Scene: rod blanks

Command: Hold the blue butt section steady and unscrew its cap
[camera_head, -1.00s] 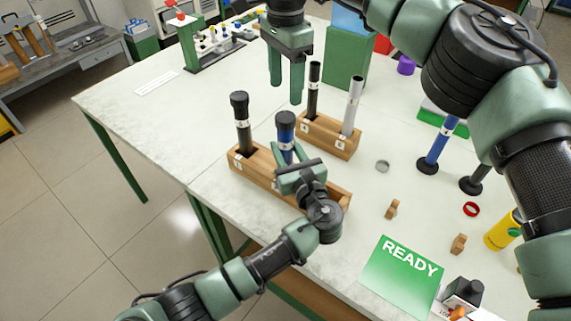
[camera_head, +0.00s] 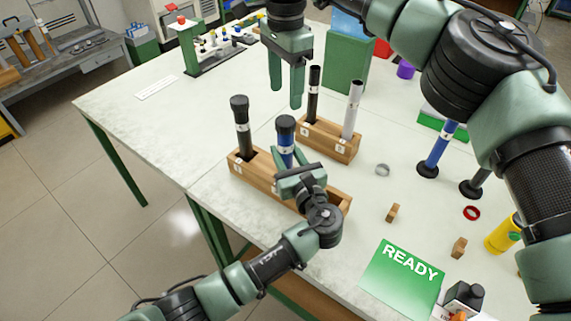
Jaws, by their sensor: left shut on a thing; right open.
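The blue butt section (camera_head: 286,150) stands upright in the front wooden rack (camera_head: 262,180), with its black cap (camera_head: 285,122) on top. My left gripper (camera_head: 287,167) is shut on the blue butt section below the cap, reaching in from the front. My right gripper (camera_head: 286,98) is open and empty, pointing down above and behind the cap, apart from it. The lower part of the blue section is hidden by my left gripper and the rack.
A black capped section (camera_head: 242,130) stands in the front rack's left. A rear rack (camera_head: 340,145) holds a black rod (camera_head: 313,95) and a silver rod (camera_head: 352,108).

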